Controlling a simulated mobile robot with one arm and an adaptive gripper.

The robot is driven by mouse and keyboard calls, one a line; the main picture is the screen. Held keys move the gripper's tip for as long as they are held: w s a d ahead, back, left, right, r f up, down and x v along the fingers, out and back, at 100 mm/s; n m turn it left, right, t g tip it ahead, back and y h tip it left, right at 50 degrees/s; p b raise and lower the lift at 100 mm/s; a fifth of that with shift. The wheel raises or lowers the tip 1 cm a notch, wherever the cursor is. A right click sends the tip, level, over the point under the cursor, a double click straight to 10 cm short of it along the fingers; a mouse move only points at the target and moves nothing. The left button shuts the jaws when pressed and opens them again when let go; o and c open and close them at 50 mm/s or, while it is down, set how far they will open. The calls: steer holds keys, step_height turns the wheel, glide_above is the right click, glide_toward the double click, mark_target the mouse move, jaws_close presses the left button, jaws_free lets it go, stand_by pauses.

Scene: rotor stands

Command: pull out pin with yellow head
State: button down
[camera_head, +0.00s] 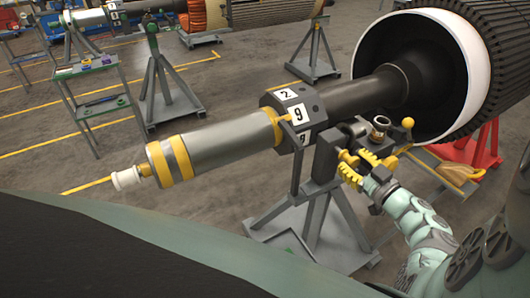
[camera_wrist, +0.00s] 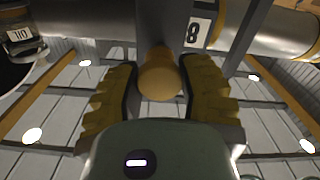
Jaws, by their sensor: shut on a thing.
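The pin's round yellow head (camera_wrist: 160,80) sits between the two yellow ribbed fingers of my gripper (camera_wrist: 159,68) in the wrist view. My gripper is shut on it. In the head view my gripper (camera_head: 352,166) is at the upper part of the grey rotor stand (camera_head: 324,195), below the shaft. The pin head is hard to tell from the yellow fingers there. The pin's shank is hidden, so I cannot tell how deep it sits.
The grey shaft (camera_head: 222,147) with a numbered collar (camera_head: 292,112) lies above the stand. A separate yellow ball knob (camera_head: 407,122) stands right of my gripper. A large white-rimmed rotor (camera_head: 478,60) is at upper right. A trolley (camera_head: 97,102) stands at left.

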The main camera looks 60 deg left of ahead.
steer(key=shift+s+d+r, duration=0.1)
steer(key=shift+d, duration=0.3)
steer(key=shift+c, duration=2.4)
jaws_free()
steer(key=shift+d, duration=0.15)
steer(key=d, duration=1.2)
steer(key=shift+s, duration=0.45)
